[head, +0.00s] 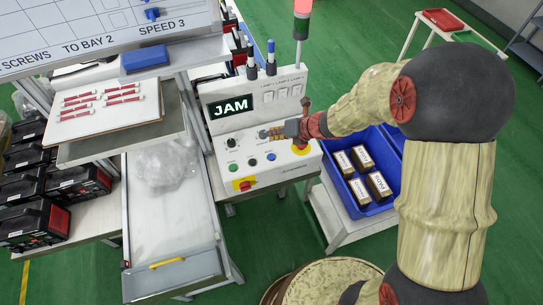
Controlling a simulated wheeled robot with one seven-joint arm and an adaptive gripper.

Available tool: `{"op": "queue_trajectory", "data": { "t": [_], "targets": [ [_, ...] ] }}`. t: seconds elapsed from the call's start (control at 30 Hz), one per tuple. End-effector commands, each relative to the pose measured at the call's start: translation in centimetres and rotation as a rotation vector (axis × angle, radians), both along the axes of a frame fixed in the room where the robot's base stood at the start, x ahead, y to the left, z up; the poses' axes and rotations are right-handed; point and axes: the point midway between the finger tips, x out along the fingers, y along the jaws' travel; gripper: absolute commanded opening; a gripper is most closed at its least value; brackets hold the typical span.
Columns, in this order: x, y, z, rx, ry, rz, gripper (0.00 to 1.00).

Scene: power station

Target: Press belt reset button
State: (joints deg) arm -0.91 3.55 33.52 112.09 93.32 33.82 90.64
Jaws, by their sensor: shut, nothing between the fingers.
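The control panel (262,100) has a display (228,108) reading "JAM". Its sloped lower face carries a dark knob (231,143), a green button (233,168), a dark button (253,162), a blue button (271,157), and a red control on yellow (245,185). The small labels are too small to read, so I cannot tell which is the belt reset. My gripper (264,134) is shut and empty, pointing left over the upper part of this face, above the blue button in the picture. It seems apart from the buttons. My wrist partly hides a red control on yellow (300,151) at right.
A signal tower (302,20) rises behind the panel, its red section bright. A conveyor belt (173,215) with a clear plastic bag (165,163) lies left. A blue crate (377,208) of boxes stands right. A shelf with red-and-white items (115,120) overhangs the belt.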

Motion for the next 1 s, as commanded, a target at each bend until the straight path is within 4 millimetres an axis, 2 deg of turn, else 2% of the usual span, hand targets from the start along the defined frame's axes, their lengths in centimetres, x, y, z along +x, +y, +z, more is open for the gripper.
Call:
{"op": "queue_trajectory", "data": {
  "t": [0.17, 0.37, 0.8, 1.0],
  "targets": [
    [0.0, 0.0, -0.3, 0.0, -0.001, 0.001, 0.0],
    [0.0, 0.0, -1.7, -0.001, 0.0, 0.002, 0.0],
    [0.0, 0.0, -7.2, -0.001, 0.0, 0.002, 0.0],
    [0.0, 0.0, -8.7, 0.0, -0.002, 0.003, 0.0]
  ]
}}
